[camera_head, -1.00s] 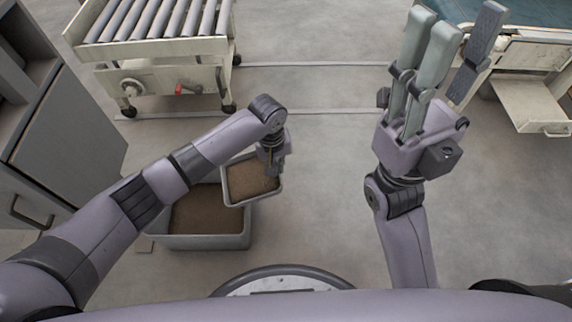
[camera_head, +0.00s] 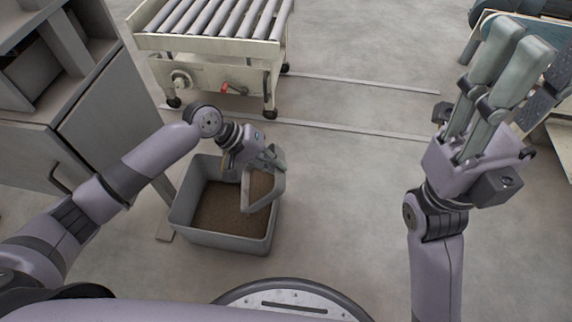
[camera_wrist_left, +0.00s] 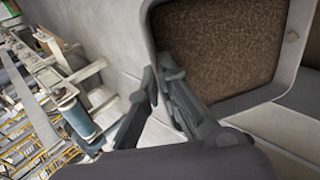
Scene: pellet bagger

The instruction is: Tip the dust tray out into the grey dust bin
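The dust tray (camera_head: 249,196), a small grey tray of brown dust, hangs tilted over the right part of the grey dust bin (camera_head: 262,245). My left gripper (camera_head: 265,160) is shut on the tray's far edge. The left wrist view shows its dark fingers (camera_wrist_left: 165,90) at the rim of the tray (camera_wrist_left: 288,68), with brown dust still inside. The bin stands on the floor and has brown dust in its bottom. My right gripper (camera_head: 522,72) is raised at the right, fingers extended and apart, empty and open.
A roller conveyor on wheels (camera_head: 210,60) stands behind the bin. A grey cabinet with a handle (camera_head: 110,130) stands at the left, close to my left arm. The floor (camera_head: 340,190) between the bin and my right arm is clear.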

